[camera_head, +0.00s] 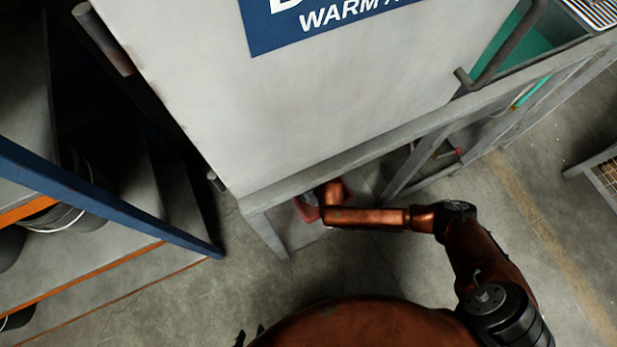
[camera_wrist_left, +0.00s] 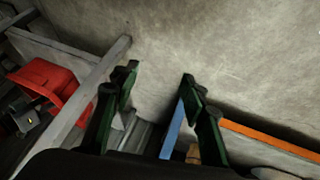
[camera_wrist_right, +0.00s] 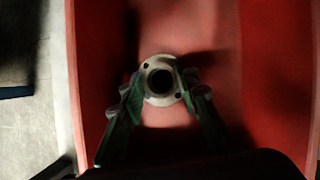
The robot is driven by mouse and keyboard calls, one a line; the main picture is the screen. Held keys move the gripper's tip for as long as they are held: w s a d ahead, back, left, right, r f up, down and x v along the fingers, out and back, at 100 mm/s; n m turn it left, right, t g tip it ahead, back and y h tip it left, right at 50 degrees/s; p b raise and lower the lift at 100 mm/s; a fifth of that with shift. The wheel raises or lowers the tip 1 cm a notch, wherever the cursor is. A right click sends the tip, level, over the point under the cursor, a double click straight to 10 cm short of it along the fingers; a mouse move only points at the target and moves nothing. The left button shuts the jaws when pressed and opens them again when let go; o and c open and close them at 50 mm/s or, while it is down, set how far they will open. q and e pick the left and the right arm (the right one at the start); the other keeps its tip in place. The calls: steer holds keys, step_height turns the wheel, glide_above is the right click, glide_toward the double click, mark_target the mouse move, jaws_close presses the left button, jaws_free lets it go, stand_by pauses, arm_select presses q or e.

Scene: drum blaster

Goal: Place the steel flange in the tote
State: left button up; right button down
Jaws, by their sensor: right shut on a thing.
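The steel flange (camera_wrist_right: 158,62), a pale round ring with a dark centre hole and small bolt holes, sits between the fingers of my right gripper (camera_wrist_right: 160,86), which is shut on it. Behind it in the right wrist view are the red walls and floor of the tote (camera_wrist_right: 97,60). Whether the flange touches the floor I cannot tell. In the head view a bit of the red tote (camera_head: 306,212) shows under the machine; my right gripper is hidden there. My left gripper (camera_wrist_left: 160,84) is open and empty; its fingertips (camera_head: 249,336) show at the head view's bottom edge.
The tote stands on a low shelf below a big grey machine (camera_head: 210,100) whose frame (camera_head: 330,160) runs above my right forearm. A blue and orange rack (camera_head: 120,200) stands at left. The floor (camera_head: 200,300) between is clear.

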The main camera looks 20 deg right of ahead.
steer(key=c, duration=1.5)
jaws_free()
steer(key=shift+o, duration=0.2)
steer(key=shift+r, duration=0.15)
